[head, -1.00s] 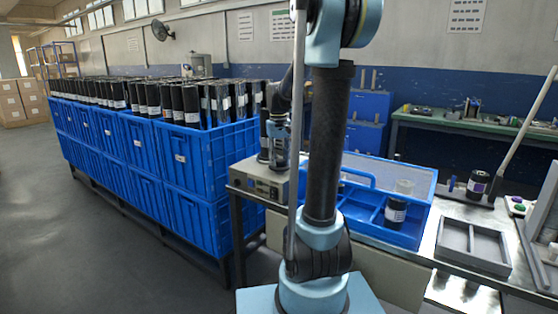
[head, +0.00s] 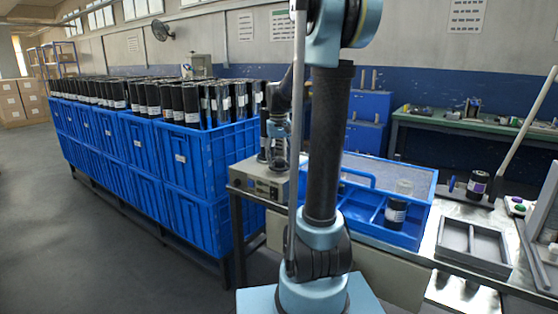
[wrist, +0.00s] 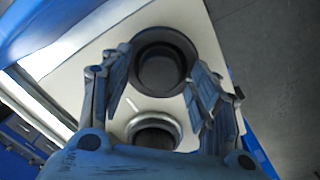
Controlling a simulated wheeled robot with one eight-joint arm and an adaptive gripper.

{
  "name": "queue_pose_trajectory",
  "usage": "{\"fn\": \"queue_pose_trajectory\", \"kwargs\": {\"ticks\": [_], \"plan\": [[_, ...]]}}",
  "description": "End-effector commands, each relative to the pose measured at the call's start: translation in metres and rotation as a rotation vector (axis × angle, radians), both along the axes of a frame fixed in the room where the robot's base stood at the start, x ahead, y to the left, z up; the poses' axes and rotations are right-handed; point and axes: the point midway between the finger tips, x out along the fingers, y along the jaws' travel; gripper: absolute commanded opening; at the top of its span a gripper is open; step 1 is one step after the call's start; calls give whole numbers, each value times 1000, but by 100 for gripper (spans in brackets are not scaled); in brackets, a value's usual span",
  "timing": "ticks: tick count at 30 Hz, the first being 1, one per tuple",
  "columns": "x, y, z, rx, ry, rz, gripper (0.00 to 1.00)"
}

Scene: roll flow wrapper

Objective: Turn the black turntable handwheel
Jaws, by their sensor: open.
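In the wrist view, the black turntable handwheel (wrist: 165,52) is a dark round piece with a recessed centre on a pale panel. My gripper (wrist: 160,76) is open, with one finger on each side of the handwheel's near part. I cannot tell whether either finger touches it. A metal ring with a dark centre (wrist: 154,131) lies closer to the gripper's palm. In the head view, my gripper (head: 277,150) points down over the grey control box (head: 258,184); the handwheel is hard to make out there.
Stacked blue crates (head: 190,160) full of dark rolls stand to the left. A blue divided bin (head: 408,232) is right of my arm, with a grey tray (head: 475,245) beyond it on the metal table. Open floor lies at the front left.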

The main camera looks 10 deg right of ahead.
Motion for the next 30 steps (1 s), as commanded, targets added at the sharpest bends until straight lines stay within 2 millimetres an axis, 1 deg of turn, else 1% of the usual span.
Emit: {"fn": "queue_pose_trajectory", "kwargs": {"ticks": [5, 8, 11, 14, 24, 30], "plan": [[-1, 0, 1, 0, 1, 0, 56], [-1, 0, 7, 0, 1, 0, 56], [0, 1, 18, 0, 1, 0, 56], [-1, 1, 34, 0, 1, 0, 56], [0, 3, 92, 0, 1, 1, 56], [1, 3, 113, 0, 1, 1, 56]]}}
